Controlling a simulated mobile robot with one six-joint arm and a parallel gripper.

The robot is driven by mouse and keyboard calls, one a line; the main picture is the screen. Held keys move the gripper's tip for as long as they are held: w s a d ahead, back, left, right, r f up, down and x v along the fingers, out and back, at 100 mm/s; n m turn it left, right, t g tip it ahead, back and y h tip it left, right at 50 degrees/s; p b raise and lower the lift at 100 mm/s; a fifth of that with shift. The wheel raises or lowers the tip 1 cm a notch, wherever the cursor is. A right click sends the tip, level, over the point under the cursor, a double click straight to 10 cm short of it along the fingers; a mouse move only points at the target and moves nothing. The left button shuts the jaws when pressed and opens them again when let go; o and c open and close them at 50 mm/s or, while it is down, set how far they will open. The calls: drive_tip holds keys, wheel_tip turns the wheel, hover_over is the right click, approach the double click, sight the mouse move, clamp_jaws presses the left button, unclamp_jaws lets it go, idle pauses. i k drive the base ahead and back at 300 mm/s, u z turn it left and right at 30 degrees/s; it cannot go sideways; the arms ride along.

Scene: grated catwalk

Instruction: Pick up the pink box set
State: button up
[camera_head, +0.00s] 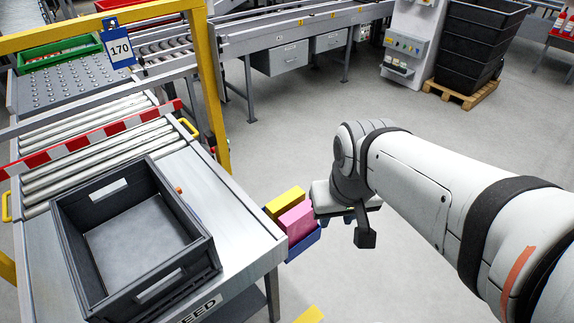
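The pink box (296,221) stands beside a yellow box (284,201) in a blue container (304,246), just past the right edge of the metal table. The table corner hides part of the container, and I cannot tell what it rests on. My gripper (345,222) is immediately right of the pink box and appears very close to it. One dark finger points down; the other side is partly hidden against the boxes. I cannot tell whether it touches or grips anything.
A black open crate (207,248), empty inside, sits on the metal table (244,238) at left. A roller conveyor (95,165) and a yellow frame (213,90) stand behind it. Black bins (477,45) on a pallet are at the back right. Grey floor in the middle is clear.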

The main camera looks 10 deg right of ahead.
sight(298, 224)
drive_tip(key=z, duration=1.5)
drive_tip(key=k, duration=0.8)
drive_tip(key=u, duration=0.7)
drive_tip(key=i, duration=1)
drive_tip(key=u, duration=0.05)
